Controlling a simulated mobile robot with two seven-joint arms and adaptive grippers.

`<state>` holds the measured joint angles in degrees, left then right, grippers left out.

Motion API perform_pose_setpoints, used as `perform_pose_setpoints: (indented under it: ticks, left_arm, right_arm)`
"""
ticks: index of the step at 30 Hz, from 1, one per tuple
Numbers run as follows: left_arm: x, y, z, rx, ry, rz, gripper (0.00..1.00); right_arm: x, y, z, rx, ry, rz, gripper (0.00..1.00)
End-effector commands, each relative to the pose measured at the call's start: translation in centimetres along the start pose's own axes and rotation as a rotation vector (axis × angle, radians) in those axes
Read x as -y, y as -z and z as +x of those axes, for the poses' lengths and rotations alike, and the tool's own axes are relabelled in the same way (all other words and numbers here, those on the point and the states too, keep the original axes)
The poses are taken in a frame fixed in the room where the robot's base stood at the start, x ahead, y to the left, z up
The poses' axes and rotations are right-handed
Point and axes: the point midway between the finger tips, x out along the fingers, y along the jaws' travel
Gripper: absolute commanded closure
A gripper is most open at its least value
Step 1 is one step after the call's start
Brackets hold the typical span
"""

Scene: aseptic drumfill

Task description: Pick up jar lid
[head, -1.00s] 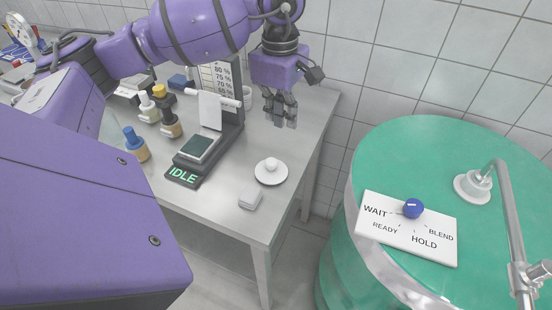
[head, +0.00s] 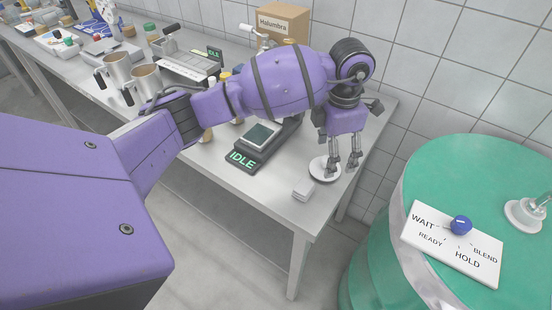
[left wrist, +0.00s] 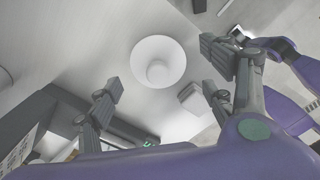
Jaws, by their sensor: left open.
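The jar lid (head: 317,169) is a white disc with a round knob, lying flat on the grey table near its right end. In the left wrist view the lid (left wrist: 158,58) shows whole below the gripper, its knob facing the camera. My left gripper (head: 343,165) hangs fingers down just above and beside the lid, with one finger covering part of it in the head view. The gripper is open and empty, and its fingers (left wrist: 161,90) stand apart on both sides in the left wrist view.
A dark scale (head: 245,160) reading IDLE stands to the left. A green drum (head: 470,170) with a labelled dial plate (head: 440,253) stands right of the table. Metal cups (head: 117,72) and a cardboard box (head: 283,22) are farther back.

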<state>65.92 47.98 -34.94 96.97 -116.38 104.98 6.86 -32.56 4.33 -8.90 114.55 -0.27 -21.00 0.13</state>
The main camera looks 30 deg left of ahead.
Motion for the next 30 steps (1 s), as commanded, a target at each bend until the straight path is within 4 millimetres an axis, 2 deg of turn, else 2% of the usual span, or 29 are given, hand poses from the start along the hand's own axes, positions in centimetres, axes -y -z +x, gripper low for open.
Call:
perform_pose_setpoints:
  ticks: [5, 9, 17, 25, 30]
  left_arm:
    - [0.1, 0.2, 2.5, 0.001, 0.002, 0.0, 0.25]
    - [0.0, 0.1, 4.1, 0.002, -0.001, 0.0, 0.25]
    - [-0.1, 0.1, 4.5, 0.004, -0.003, 0.002, 0.25]
    - [-0.1, 0.1, 4.4, 0.004, -0.003, 0.002, 0.57]
    - [-0.1, 0.0, 4.4, 0.005, -0.003, 0.002, 0.57]
  right_arm:
    - [-0.1, 0.7, -0.3, -0.008, -0.001, 0.002, 1.0]
    - [-0.1, 0.4, -0.4, -0.004, -0.002, 0.003, 1.0]
    - [-0.1, 0.1, -0.4, 0.001, -0.001, 0.0, 1.0]
    - [-0.1, 0.2, -0.4, 0.0, -0.001, 0.0, 1.0]
    - [-0.1, 0.4, -0.3, -0.004, 0.0, 0.0, 1.0]
